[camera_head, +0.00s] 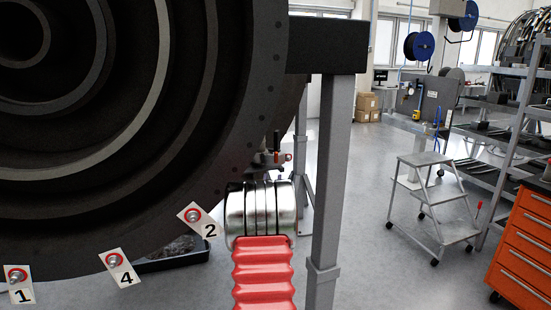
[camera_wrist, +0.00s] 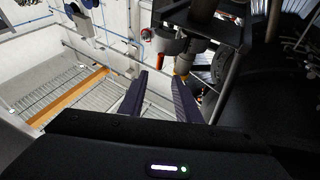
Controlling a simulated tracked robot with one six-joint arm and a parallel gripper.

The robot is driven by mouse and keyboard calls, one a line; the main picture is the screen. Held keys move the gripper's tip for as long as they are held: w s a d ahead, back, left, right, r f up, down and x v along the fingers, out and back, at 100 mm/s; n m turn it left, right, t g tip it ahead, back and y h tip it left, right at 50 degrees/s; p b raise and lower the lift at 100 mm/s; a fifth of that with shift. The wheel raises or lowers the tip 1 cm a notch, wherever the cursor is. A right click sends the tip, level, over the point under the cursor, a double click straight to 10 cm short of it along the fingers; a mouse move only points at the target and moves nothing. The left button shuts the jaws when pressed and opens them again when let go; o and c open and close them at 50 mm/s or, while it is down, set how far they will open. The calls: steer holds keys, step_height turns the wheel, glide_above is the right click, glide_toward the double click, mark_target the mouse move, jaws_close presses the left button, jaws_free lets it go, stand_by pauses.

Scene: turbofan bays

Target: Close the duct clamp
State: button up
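A shiny silver duct joint (camera_head: 238,213) with several ring-like bands stands at the centre of the head view, beside the dark engine. A red corrugated hose (camera_head: 263,272) runs down from its lower end. The bands may include the duct clamp, but I cannot tell which part it is or whether it is open. A small fitting with a red part (camera_head: 272,158) shows just above the joint. My gripper (camera_wrist: 160,77) shows in the wrist view with its two dark fingers apart and nothing visible between them. It is not visible in the head view, so its distance from the duct is unclear.
The large dark round engine (camera_head: 130,190) fills the left, with number tags 1, 2 and 4 along its lower rim. A grey stand post (camera_head: 335,180) rises right of the duct. A step ladder (camera_head: 428,200) and an orange drawer cabinet (camera_head: 522,245) stand right, with open floor between.

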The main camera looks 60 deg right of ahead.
mark_target(276, 158)
steer(key=x, duration=1.3)
steer(key=shift+c, duration=0.5)
jaws_close()
